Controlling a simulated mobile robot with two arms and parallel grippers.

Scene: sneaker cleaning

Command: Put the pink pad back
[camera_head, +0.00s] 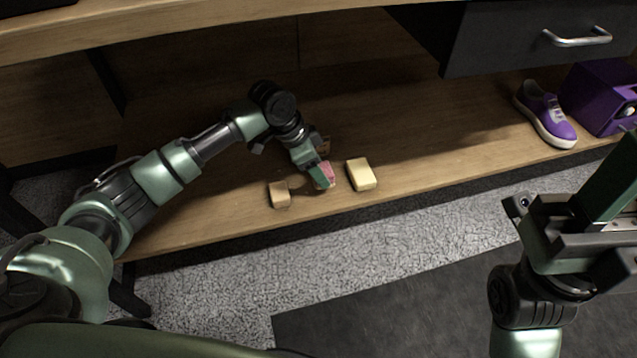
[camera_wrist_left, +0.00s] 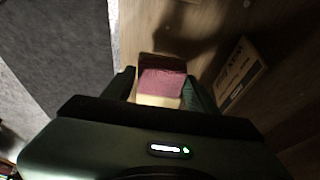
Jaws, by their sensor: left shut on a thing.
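The pink pad (camera_head: 327,174) is at my left gripper (camera_head: 321,176), low over the wooden shelf, between a tan block and a pale yellow block. In the left wrist view the pink pad (camera_wrist_left: 162,84) sits between the two fingers of my left gripper (camera_wrist_left: 162,90), which is shut on it. Cream material shows along the pad's near and far edges; I cannot tell whether it belongs to the pad. Whether the pad touches the shelf is unclear. My right gripper (camera_head: 612,208) is at the lower right, cut off by the frame edge; its opening is unclear.
On the wooden shelf (camera_head: 220,215) are the tan block (camera_head: 279,195) and the pale yellow block (camera_head: 361,174). A small printed box (camera_wrist_left: 238,70) stands near my left gripper. A purple sneaker (camera_head: 546,114) and a purple box (camera_head: 602,97) are at the right. A dark drawer (camera_head: 500,42) hangs above.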

